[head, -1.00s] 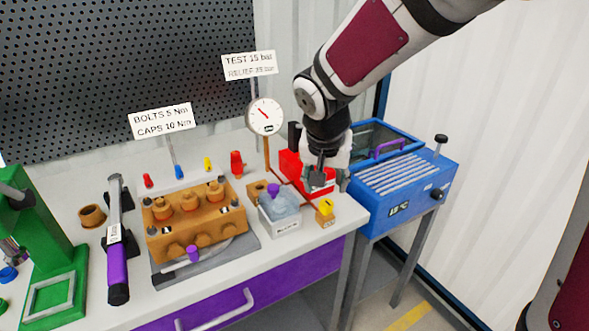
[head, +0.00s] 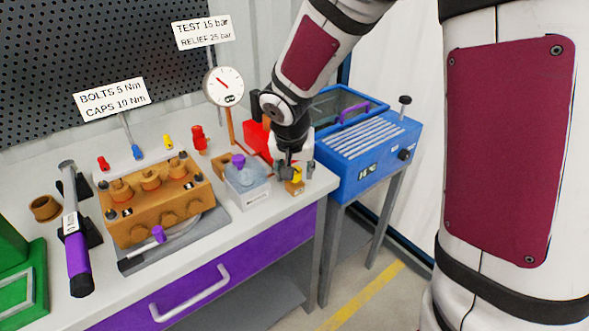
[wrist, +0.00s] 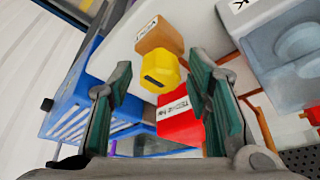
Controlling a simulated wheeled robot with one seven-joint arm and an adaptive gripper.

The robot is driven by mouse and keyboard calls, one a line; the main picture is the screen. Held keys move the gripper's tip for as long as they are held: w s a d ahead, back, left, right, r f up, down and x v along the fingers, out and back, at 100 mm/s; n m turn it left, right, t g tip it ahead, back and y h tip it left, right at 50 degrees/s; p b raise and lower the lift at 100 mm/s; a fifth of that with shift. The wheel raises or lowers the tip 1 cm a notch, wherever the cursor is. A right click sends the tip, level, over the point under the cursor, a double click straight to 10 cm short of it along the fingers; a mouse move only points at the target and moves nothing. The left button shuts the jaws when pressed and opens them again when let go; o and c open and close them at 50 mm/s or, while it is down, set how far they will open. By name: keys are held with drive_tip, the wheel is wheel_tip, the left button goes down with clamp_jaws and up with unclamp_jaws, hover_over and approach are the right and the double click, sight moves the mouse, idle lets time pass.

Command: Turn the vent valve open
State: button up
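The vent valve shows as a yellow faceted knob (wrist: 160,73) on a small brass-coloured block (wrist: 158,38) with a white label. In the head view the yellow knob (head: 297,175) is at the bench's right front corner, partly hidden by my gripper. My gripper (head: 291,168) points down just over and behind it. In the wrist view my gripper (wrist: 158,82) is open, with one green-padded finger on each side of the knob in the picture. I cannot tell how far the knob lies beyond the fingertips.
A red box (wrist: 182,122) lies beside the valve. A clear-topped container with a purple cap (head: 246,183) stands left of it. The blue machine (head: 365,155) is close on the right. The brass pump block (head: 158,200) and gauge (head: 223,87) are further left.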

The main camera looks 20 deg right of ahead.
clamp_jaws()
drive_tip(key=shift+n+p, duration=0.3)
drive_tip(key=shift+p, duration=0.1)
drive_tip(key=n+p, duration=0.2)
drive_tip(key=n+y+p, duration=0.1)
drive_tip(key=p, duration=0.2)
drive_tip(key=shift+s+d+r+n+y, duration=0.1)
drive_tip(key=shift+s+r+n+y, duration=0.1)
drive_tip(key=shift+n+y, duration=0.15)
drive_tip(key=n+y+p, duration=0.1)
drive_tip(key=n+p, duration=0.3)
drive_tip(key=p, duration=0.2)
drive_tip(key=shift+n+y, duration=0.25)
drive_tip(key=shift+y, duration=0.1)
drive_tip(key=n+p, duration=0.1)
drive_tip(key=n, duration=0.1)
drive_tip(key=n+y+p, duration=0.1)
drive_tip(key=n+p, duration=0.1)
drive_tip(key=shift+w+f+n+y, duration=0.15)
drive_tip(key=shift+w+n+y, duration=0.05)
drive_tip(key=shift+n+y, duration=0.1)
drive_tip(key=shift+n+g+y, duration=0.5)
drive_tip(key=shift+n+g, duration=0.4)
drive_tip(key=shift+n, duration=1.3)
